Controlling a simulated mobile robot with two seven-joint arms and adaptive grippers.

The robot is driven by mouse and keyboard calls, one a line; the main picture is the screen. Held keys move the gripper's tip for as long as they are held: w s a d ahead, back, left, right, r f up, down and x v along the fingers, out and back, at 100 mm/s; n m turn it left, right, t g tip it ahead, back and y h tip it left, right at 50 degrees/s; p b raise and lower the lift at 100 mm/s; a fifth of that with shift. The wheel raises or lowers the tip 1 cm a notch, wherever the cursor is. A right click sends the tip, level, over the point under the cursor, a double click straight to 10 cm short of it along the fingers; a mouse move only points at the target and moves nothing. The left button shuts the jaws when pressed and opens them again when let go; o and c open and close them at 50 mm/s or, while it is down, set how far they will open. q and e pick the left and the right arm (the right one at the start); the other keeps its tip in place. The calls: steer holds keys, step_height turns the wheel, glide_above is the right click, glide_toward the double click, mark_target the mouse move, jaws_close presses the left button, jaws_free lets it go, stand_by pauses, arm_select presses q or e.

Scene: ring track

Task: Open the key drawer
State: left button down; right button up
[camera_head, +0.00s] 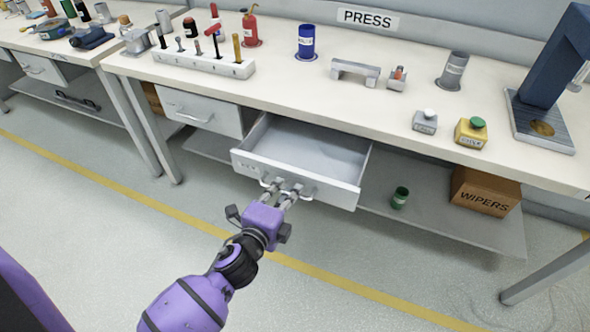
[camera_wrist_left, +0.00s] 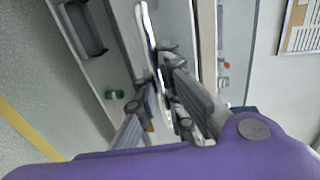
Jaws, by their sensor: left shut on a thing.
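The key drawer (camera_head: 262,167) is pulled out from under the press bench, and its grey interior looks empty. The small label on its front is too blurred to read. My left gripper (camera_head: 282,187) is at the bar handle (camera_head: 308,195) on the drawer front, shut on it. In the left wrist view, the pale handle bar (camera_wrist_left: 147,30) runs between the fingers of my left gripper (camera_wrist_left: 158,75). The fingers hide part of the handle. My right gripper is not in view.
A shut drawer (camera_head: 201,112) is left of the open one. On the lower shelf are a green cup (camera_head: 400,197) and a WIPERS box (camera_head: 485,192). The benchtop (camera_head: 290,84) holds a tool block, cylinders, buttons and a press. The floor in front is clear.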

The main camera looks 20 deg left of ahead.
arm_select(q)
steer(key=f+v, duration=0.1)
steer(key=v, duration=0.5)
steer(key=shift+s+f, duration=0.15)
steer(key=shift+s, duration=0.4)
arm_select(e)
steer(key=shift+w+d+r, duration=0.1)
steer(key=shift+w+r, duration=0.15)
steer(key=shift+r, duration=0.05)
arm_select(q)
steer(key=c, duration=1.8)
jaws_free()
steer(key=shift+c, duration=0.2)
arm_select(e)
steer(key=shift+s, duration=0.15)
arm_select(q)
steer(key=v, duration=1.2)
